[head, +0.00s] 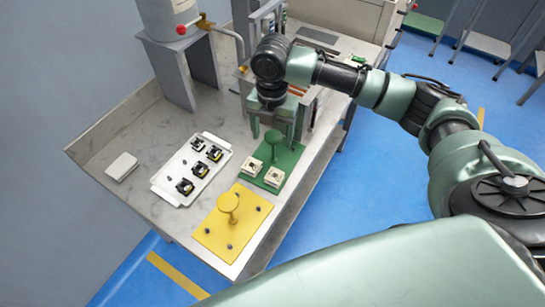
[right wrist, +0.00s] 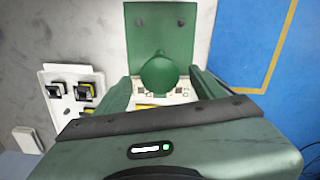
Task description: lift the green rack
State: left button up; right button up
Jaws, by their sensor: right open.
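The green rack (head: 291,158) is a flat green plate with an upright mushroom-shaped knob, lying on the grey table. Its knob (head: 272,138) stands near the middle, and two pale square parts (head: 274,177) sit at its near end. My right gripper (head: 273,129) is open above the rack, pointing down. In the right wrist view the round knob (right wrist: 158,73) shows between the two spread fingers, with a gap on each side. The gripper body hides the rack's lower part there. My left gripper is not in view.
A yellow plate (head: 245,208) with its own knob lies just in front of the rack. A white tray (head: 172,193) with several black parts lies left of it, and a small pale box (head: 121,166) farther left. Grey machinery (head: 178,70) stands behind. The table's right edge is near.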

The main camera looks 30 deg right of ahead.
aim_at(273, 149)
jog(key=f, duration=0.5)
jog(key=shift+w+d+p, duration=0.1)
jog(key=shift+d+p, duration=0.1)
jog(key=shift+p, duration=0.15)
grip_shut()
